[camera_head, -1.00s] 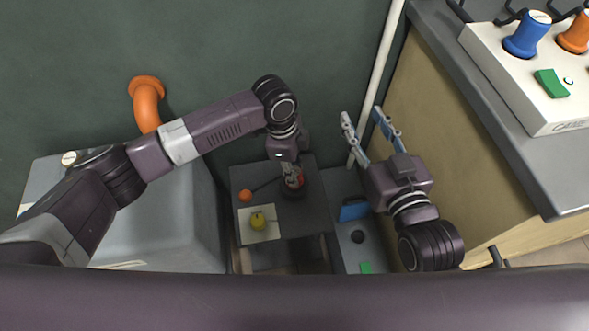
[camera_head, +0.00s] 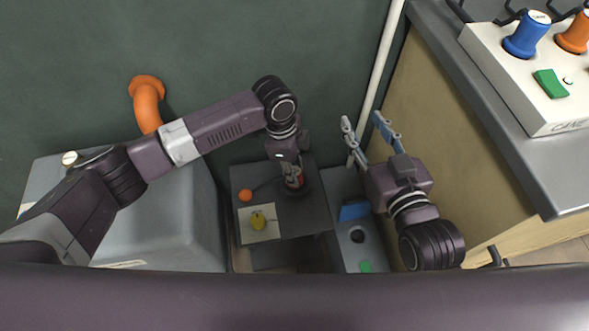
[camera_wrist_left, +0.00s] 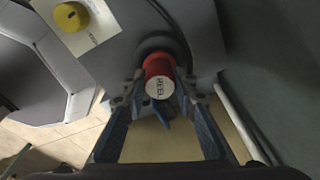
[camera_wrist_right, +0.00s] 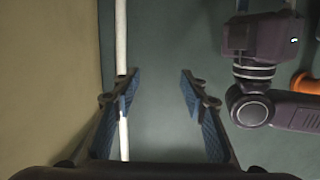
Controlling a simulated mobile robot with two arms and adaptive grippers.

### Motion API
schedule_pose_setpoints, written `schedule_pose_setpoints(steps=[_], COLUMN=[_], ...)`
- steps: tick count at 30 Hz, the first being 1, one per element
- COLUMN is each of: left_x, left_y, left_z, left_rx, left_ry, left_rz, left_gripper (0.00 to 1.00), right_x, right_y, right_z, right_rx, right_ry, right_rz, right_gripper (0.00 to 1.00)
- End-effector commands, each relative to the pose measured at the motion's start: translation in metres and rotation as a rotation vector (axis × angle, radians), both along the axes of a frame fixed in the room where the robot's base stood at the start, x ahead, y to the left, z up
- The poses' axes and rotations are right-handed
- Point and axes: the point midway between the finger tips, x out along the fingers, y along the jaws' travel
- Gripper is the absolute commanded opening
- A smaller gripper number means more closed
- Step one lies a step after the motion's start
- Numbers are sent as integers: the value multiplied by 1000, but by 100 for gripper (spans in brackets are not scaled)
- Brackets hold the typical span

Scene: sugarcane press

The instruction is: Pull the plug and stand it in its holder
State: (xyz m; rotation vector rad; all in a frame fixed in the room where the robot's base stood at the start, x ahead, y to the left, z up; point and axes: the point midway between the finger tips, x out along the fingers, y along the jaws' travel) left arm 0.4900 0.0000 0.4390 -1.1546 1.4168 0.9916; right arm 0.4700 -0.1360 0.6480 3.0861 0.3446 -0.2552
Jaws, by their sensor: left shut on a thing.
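The red plug (camera_wrist_left: 159,68) with a white lettered end face shows in the left wrist view, in front of a dark round socket on the grey box. My left gripper (camera_wrist_left: 160,92) has a finger on each side of the plug and is shut on it. In the head view the plug (camera_head: 299,181) is a small red patch, mostly hidden by my left gripper (camera_head: 293,179). Whether the plug is still seated in the socket cannot be told. My right gripper (camera_head: 362,119) is open and empty; its spread fingers also show in the right wrist view (camera_wrist_right: 157,82). I cannot clearly identify the holder.
A white pipe (camera_head: 377,75) and wooden cabinet (camera_head: 445,140) stand near my right gripper.

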Motion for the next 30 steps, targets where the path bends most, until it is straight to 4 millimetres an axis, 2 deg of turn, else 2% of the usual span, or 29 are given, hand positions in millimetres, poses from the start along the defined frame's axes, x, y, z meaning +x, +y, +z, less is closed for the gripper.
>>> schedule_pose_setpoints(steps=[26,27,28,30], left_x=[0,0,0,0], left_y=[0,0,0,0], left_z=[-11,-10,-10,-10], left_rx=[0,-1,0,0], left_ry=[-1,-1,-1,-1], left_rz=[0,0,0,0], left_gripper=[0,30,34,34], right_x=[4,5,5,5], right_y=[5,5,5,5], right_z=[20,21,22,22], right_rx=[21,23,22,22], right_ry=[-84,-89,-91,-92], right_rz=[8,8,9,9], right_gripper=[40,40,40,40])
